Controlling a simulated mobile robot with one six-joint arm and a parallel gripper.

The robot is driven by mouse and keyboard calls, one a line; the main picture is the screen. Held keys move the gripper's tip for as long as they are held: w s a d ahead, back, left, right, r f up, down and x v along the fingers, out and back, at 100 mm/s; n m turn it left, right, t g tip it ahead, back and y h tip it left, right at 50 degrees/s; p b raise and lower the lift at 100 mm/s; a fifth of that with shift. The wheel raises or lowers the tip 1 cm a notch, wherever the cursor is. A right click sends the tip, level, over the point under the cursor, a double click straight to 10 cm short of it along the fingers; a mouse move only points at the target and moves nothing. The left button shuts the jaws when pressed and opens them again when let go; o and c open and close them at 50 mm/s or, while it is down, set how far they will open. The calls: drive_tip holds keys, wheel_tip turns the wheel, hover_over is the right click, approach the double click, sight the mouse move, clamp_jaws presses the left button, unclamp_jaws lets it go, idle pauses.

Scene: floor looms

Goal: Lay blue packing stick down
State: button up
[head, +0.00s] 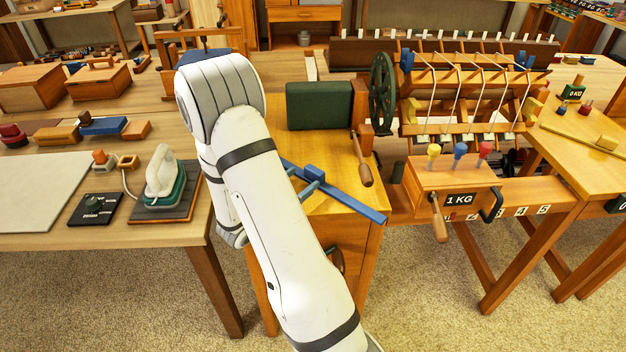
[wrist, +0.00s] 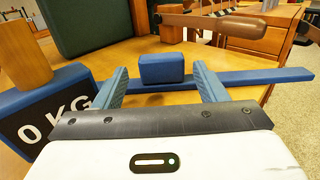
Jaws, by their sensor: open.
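The blue packing stick (head: 352,202) is a long flat bar with a raised blue block as grip. It lies on the wooden cabinet top, and its right end juts past the cabinet's edge. It also shows in the wrist view (wrist: 262,76), with its grip block (wrist: 161,68) upright. My gripper (wrist: 161,82) is open, its two blue fingers on either side of the grip block in the picture, with a gap showing on each side. In the head view my white arm hides most of the gripper and the stick's left part.
A blue block marked 0 KG (wrist: 45,112) with a wooden knob stands at left in the wrist view. A dark green box (head: 318,105) and a wooden crank handle (head: 362,160) are behind the stick. The loom with a 1 KG plate (head: 459,199) stands to the right.

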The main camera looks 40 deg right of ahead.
sight(311, 172)
drive_tip(key=shift+p+x, duration=0.35)
drive_tip(key=shift+x, duration=2.8)
drive_tip(key=shift+c, duration=0.4)
drive_tip(key=c, duration=0.8)
drive_tip(key=shift+o, duration=0.2)
drive_tip(key=shift+r, duration=0.1)
